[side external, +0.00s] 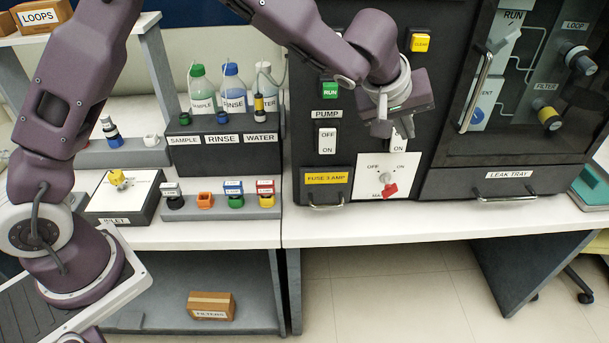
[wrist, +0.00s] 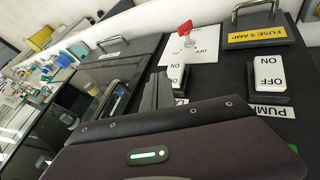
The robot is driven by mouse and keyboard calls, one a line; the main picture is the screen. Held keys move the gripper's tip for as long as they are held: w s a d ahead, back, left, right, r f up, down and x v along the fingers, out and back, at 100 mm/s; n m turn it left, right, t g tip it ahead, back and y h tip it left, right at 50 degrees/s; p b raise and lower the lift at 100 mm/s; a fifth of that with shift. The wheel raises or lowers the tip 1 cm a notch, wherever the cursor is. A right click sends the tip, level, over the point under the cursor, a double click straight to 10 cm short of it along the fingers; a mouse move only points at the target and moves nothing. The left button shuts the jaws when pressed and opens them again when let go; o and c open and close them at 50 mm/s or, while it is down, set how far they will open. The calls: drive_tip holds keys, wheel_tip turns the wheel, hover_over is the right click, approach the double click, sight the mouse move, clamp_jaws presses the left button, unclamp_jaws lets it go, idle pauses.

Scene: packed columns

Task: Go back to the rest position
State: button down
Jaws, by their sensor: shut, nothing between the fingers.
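My gripper (side external: 380,128) is shut and empty. It hangs in front of the dark pump panel (side external: 309,142), over the upper part of the right ON switch (side external: 398,146) and above the red knob (side external: 389,190). In the wrist view my gripper's fingers (wrist: 156,92) stand together near that same rocker switch (wrist: 176,76); I cannot tell whether they touch it. The red knob (wrist: 185,27) shows beyond, on its white OFF/ON plate. The left OFF/ON switch (side external: 327,139) is clear of my gripper.
A yellow-labelled fuse drawer (side external: 327,178) and the leak tray (side external: 507,179) have protruding handles. The glass-fronted cabinet (side external: 530,80) with a long handle stands at right. Bottles (side external: 233,90), a row of small coloured caps (side external: 236,200) and the inlet box (side external: 122,196) are at left.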

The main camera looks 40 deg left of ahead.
wheel_tip(320, 180, up, 16)
drive_tip(key=s+m+t+h, duration=0.3)
drive_tip(key=m+t, duration=0.1)
drive_tip(key=s+r+m+h, duration=0.1)
drive_tip(key=s+r+m, duration=0.1)
drive_tip(key=s+r, duration=0.35)
drive_tip(key=s+a+f+g+y, duration=0.1)
drive_tip(key=s+a+f, duration=0.3)
drive_tip(key=s, duration=0.6)
drive_tip(key=s+a+f+m+g+y, duration=0.1)
drive_tip(key=s+a+f, duration=0.4)
drive_tip(key=s, duration=0.5)
drive_tip(key=s+a+f+g+y, duration=0.2)
drive_tip(key=s+a+f+g, duration=0.1)
drive_tip(key=s+a, duration=0.5)
drive_tip(key=shift+s+a+f+m+g+y, duration=0.3)
drive_tip(key=shift+s+f+m+y, duration=0.1)
drive_tip(key=shift+s+f, duration=0.5)
